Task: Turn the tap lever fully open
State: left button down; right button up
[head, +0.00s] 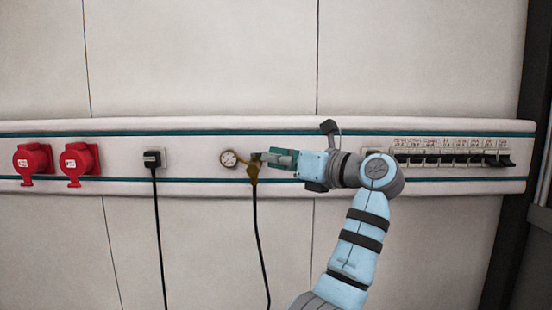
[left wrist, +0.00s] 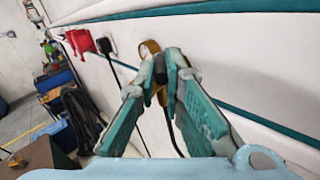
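The brass tap (head: 253,171) is on the wall rail, with a round gauge (head: 229,158) to its left and a dark hose (head: 259,240) hanging below it. My left gripper (head: 266,158) is at the tap from the right, its tips overlapping the top of the tap. In the left wrist view, its two teal fingers (left wrist: 162,70) stand apart, with brass parts of the tap (left wrist: 161,92) showing in the gap between the tips. The fingers hide the lever, so its position and any contact cannot be told. My right gripper is not in view.
Two red sockets (head: 76,162) and a black plug (head: 152,158) with a cable sit left on the rail (head: 200,176). A row of breakers (head: 450,158) is to the right.

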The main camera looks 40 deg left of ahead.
pick_arm(q)
jog(key=shift+s+a+f+m+t+h+b, duration=0.15)
jog(key=shift+s+m+t+b, duration=0.3)
jog(key=shift+t+b, duration=0.55)
jog(key=shift+s+f+m+t+h+b, duration=0.1)
jog(key=shift+s+m+t+b, duration=0.1)
jog(key=shift+m+t+b, duration=0.85)
jog(key=shift+s+a+f+m+t+h+b, duration=0.15)
jog(key=shift+s+t+b, duration=0.3)
jog(key=shift+b, duration=1)
jog(key=shift+r+m+t, duration=0.15)
jog(key=shift+m+t, duration=0.2)
jog(key=shift+t, duration=0.15)
jog(key=shift+s+r+t+h, duration=0.1)
jog(key=shift+r+t+h, duration=0.15)
jog(key=shift+t+h, duration=0.05)
jog(key=c, duration=1.7)
grip_release()
